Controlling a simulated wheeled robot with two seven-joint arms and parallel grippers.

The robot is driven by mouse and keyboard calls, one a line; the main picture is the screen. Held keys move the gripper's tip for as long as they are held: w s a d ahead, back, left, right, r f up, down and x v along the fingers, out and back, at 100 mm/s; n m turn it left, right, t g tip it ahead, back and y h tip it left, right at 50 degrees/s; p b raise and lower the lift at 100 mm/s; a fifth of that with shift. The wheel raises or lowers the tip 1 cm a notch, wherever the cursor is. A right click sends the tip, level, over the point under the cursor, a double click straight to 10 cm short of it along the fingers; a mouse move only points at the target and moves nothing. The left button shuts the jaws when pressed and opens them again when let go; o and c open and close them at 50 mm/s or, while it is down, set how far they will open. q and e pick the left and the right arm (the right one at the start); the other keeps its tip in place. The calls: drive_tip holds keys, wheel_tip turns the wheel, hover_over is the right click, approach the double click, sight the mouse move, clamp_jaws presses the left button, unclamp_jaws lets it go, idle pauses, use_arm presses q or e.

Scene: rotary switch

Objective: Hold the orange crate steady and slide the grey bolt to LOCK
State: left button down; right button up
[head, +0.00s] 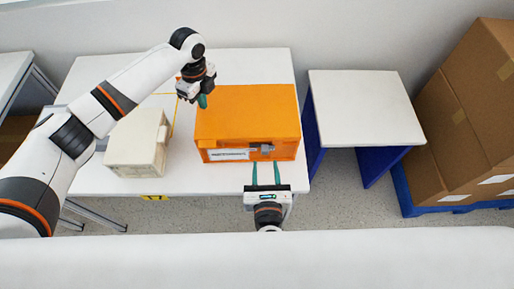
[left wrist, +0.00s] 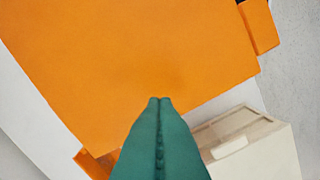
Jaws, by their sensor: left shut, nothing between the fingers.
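The orange crate (head: 245,115) stands on the white table; its orange surface fills much of the left wrist view (left wrist: 130,50). The small grey bolt (head: 264,148) is on the crate's front face, right of a white label (head: 229,155). My left gripper (head: 203,101) is shut and empty at the crate's left side. Its green fingertips (left wrist: 160,99) overlap the orange surface in the left wrist view; I cannot tell whether they touch it. My right gripper (head: 265,165) has its two fingers apart, just in front of the crate below the bolt, with nothing between them.
A cream box (head: 135,142) stands left of the crate, and also shows in the left wrist view (left wrist: 255,150). The white table (head: 180,180) has bare room in front. A white stand with blue legs (head: 365,105) and stacked brown cartons (head: 455,120) are to the right.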

use_arm(q)
drive_tip(key=shift+r+p, duration=1.85)
drive_tip(key=shift+r, duration=0.25)
drive_tip(key=shift+f, duration=0.1)
